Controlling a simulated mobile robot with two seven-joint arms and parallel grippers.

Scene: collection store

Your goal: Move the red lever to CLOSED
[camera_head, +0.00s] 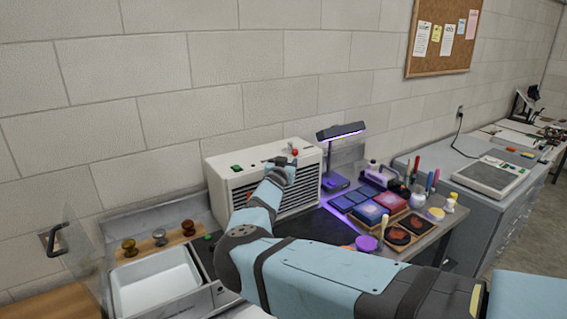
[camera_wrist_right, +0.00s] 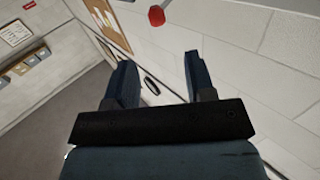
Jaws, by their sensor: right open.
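The red lever's round knob (camera_head: 295,152) shows on top of a white box-shaped unit (camera_head: 312,160) with a slatted front. The knob also shows in the right wrist view (camera_wrist_right: 156,16) at the top edge, on a short metal stem, beyond the fingertips. My right gripper (camera_head: 282,162) is over the unit's top, close to the knob in the picture. In the wrist view its two fingers (camera_wrist_right: 158,62) are apart with nothing held between them. Any CLOSED marking is too small to read. My left gripper is out of view.
A lamp (camera_head: 341,130) glows violet right of the unit, above blue and red trays. Jars and tools stand further right. A white basin (camera_head: 155,290) and several knobs (camera_head: 160,237) are at left. The block wall is close behind.

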